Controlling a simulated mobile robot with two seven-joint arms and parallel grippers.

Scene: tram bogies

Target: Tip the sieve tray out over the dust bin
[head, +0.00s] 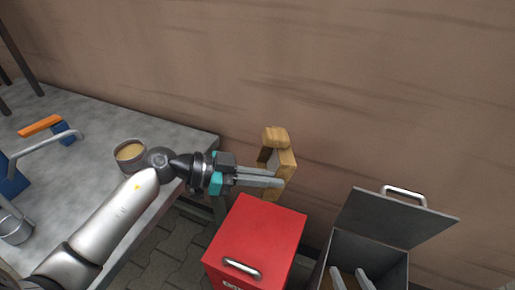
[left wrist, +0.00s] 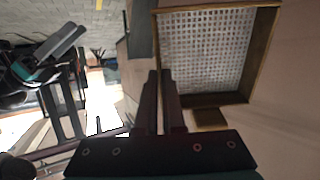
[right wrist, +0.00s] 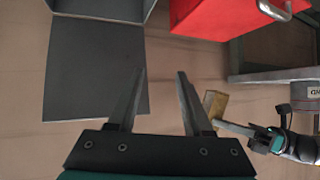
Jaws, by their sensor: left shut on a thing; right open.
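My left gripper (head: 282,182) is shut on the wooden sieve tray (head: 287,160), held in the air near the wall, behind the red box. The tray stands steeply tilted, nearly edge-on in the head view. Its pale mesh and dark wooden frame show in the left wrist view (left wrist: 210,45); I see no loose material on the mesh. The exact grip contact is hidden. A grey metal bin (head: 385,247), apparently the dust bin, stands at the lower right with its lid up. My right gripper (head: 350,272) is open and empty at this bin's opening, in front of the lid.
A closed red box (head: 262,225) with a metal handle stands left of the grey bin, below the tray. A grey workbench (head: 90,120) at the left carries a round tin (head: 130,152), an orange-and-blue tool (head: 42,125) and other items. The brown wall is close behind.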

